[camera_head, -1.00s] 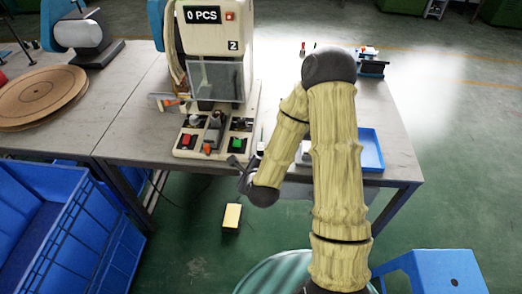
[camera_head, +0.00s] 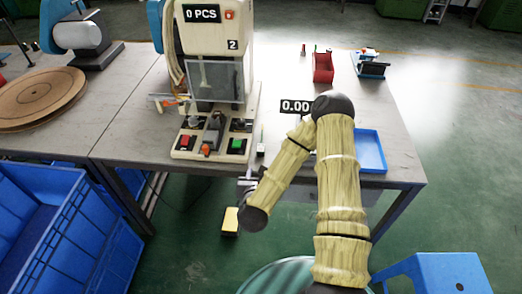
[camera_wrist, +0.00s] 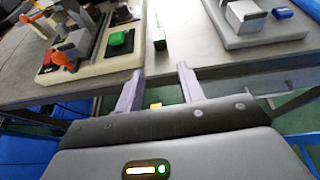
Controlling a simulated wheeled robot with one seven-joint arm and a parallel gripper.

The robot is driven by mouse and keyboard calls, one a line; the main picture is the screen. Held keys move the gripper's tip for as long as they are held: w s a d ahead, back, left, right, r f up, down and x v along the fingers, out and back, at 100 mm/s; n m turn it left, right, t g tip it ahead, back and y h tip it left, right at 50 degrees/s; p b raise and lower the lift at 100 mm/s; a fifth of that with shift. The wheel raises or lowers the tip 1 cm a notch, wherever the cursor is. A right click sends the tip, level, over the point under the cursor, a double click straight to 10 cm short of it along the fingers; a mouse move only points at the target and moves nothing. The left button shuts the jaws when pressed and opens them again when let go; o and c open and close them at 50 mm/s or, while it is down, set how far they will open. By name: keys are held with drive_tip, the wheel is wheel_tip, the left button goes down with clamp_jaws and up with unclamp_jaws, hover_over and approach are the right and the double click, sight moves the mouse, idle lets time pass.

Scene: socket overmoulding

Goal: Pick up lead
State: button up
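My gripper (camera_head: 246,186) is beside the front edge of the table, below the front right corner of the machine. In the wrist view my gripper (camera_wrist: 160,72) has its two fingers apart, with nothing between them; they point toward the table edge. I cannot clearly make out a lead in either view. A small orange-and-white item (camera_head: 167,103) lies left of the machine, too small to identify. The moulding machine (camera_head: 217,28) reads "0 PCS" and has a red button (camera_head: 187,141) and a green button (camera_head: 236,145) on its base.
The table (camera_head: 130,115) has a blue tray (camera_head: 371,150), a red box (camera_head: 322,68) and a "0.00" display (camera_head: 295,106) on the right. Blue crates (camera_head: 45,240) stand at lower left, a blue stool (camera_head: 435,272) at lower right.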

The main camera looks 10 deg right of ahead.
sight(260, 152)
drive_tip(key=shift+w+d+f+b, duration=0.2)
drive_tip(key=shift+w+f+b, duration=0.35)
drive_tip(key=shift+b, duration=1.6)
drive_tip(key=b, duration=0.4)
drive_tip(key=shift+w+f, duration=0.15)
drive_tip(key=shift+w, duration=0.25)
drive_tip(key=x, duration=0.9)
drive_tip(key=shift+w+d, duration=0.15)
drive_tip(key=shift+w, duration=0.15)
drive_tip(key=shift+w, duration=0.1)
drive_tip(key=shift+r+p+x, duration=0.2)
drive_tip(key=shift+p+x, duration=0.15)
drive_tip(key=shift+x, duration=2.15)
drive_tip(key=shift+w, duration=0.1)
drive_tip(key=shift+c, duration=0.5)
drive_tip(key=c, duration=0.7)
